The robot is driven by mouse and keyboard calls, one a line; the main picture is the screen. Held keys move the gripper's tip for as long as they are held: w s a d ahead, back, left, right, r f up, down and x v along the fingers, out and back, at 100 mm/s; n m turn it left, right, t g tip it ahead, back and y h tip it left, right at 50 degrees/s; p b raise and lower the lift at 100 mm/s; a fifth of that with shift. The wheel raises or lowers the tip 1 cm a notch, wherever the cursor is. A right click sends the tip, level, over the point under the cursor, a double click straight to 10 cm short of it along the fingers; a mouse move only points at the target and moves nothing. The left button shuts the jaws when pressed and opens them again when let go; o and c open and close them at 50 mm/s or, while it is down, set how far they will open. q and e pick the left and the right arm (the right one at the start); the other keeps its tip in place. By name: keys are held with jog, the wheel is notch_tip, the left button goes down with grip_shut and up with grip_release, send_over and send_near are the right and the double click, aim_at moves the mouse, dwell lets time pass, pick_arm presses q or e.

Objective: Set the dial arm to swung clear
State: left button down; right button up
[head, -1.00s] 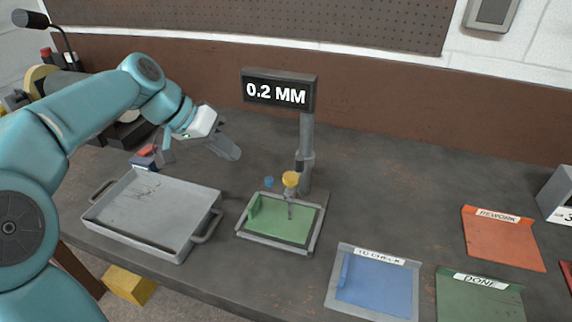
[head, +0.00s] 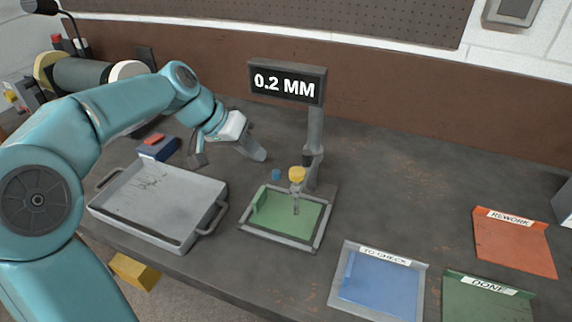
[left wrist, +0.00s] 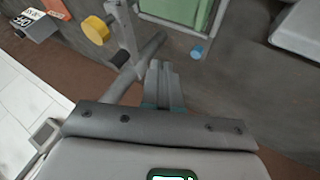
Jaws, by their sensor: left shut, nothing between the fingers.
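The dial arm, with a yellow round knob (head: 297,174) and a thin grey probe below it, reaches from the grey post (head: 314,135) over the green plate (head: 290,213) in its grey frame. The display (head: 287,83) on top of the post reads 0.2 MM. My left gripper (head: 260,154) is shut and empty, left of the post and apart from the dial arm. In the left wrist view its fingertips (left wrist: 162,70) are together, with the yellow knob (left wrist: 96,30) to their upper left. My right gripper is not in view.
A small blue cylinder (head: 276,174) stands behind the framed plate. A grey tray (head: 165,200) lies at left, with a blue box (head: 157,148) behind it. A blue TO CHECK tray (head: 380,283), red REWORK tray (head: 513,244) and green DONE tray (head: 487,301) lie at right.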

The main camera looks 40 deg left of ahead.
aim_at(306, 163)
pick_arm(q)
jog(key=w+d+f+p, duration=0.1)
jog(key=w+d+f, duration=0.2)
jog(key=d+f, duration=0.1)
jog(key=shift+w+d, duration=0.3)
jog(key=shift+d, duration=0.55)
jog(key=shift+f, duration=0.1)
